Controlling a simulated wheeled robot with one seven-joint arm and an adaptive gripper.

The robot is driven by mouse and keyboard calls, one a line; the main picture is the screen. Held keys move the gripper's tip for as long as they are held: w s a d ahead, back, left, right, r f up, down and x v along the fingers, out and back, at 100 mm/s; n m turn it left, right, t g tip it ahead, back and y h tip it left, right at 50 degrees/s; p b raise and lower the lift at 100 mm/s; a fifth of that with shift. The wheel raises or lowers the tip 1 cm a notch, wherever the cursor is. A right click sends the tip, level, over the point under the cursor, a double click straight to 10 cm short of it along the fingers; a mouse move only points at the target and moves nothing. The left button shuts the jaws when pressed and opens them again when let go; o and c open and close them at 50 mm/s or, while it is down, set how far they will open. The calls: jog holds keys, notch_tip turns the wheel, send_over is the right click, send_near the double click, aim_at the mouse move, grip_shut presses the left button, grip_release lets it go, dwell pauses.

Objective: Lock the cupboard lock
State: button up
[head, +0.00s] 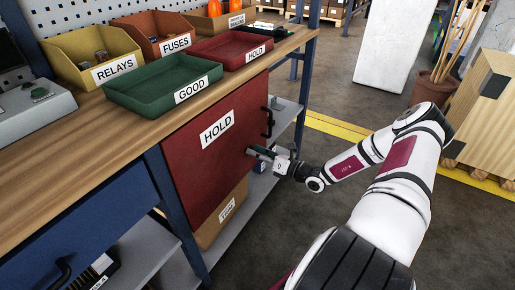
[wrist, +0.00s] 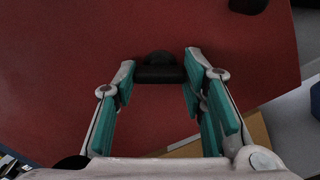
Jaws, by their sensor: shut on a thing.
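The red cupboard door (head: 190,165) hangs under the workbench and bears a white HOLD label (head: 217,129). The cupboard lock has a black turning knob (wrist: 158,68) on the door's face, seen in the wrist view. Its bar lies across the picture there. My gripper (head: 256,152) is at the door's right part, below the handle. In the wrist view my gripper (wrist: 158,76) has its teal pads on either side of the knob, shut on it. In the head view my fingers mostly hide the knob. I cannot tell whether the bolt is out.
A black door handle (head: 267,122) stands out above my gripper. A cardboard box (head: 228,212) shows below the door. Labelled bins and a green GOOD tray (head: 163,82) stand on the bench (head: 85,125). Open floor lies to the right, with a wooden crate (head: 485,120) beyond.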

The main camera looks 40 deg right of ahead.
jog(key=m+p, duration=0.2)
jog(key=m, duration=0.8)
jog(key=shift+m, duration=0.6)
jog(key=o, duration=1.2)
jog(key=shift+c, duration=0.2)
jog(key=v, duration=1.2)
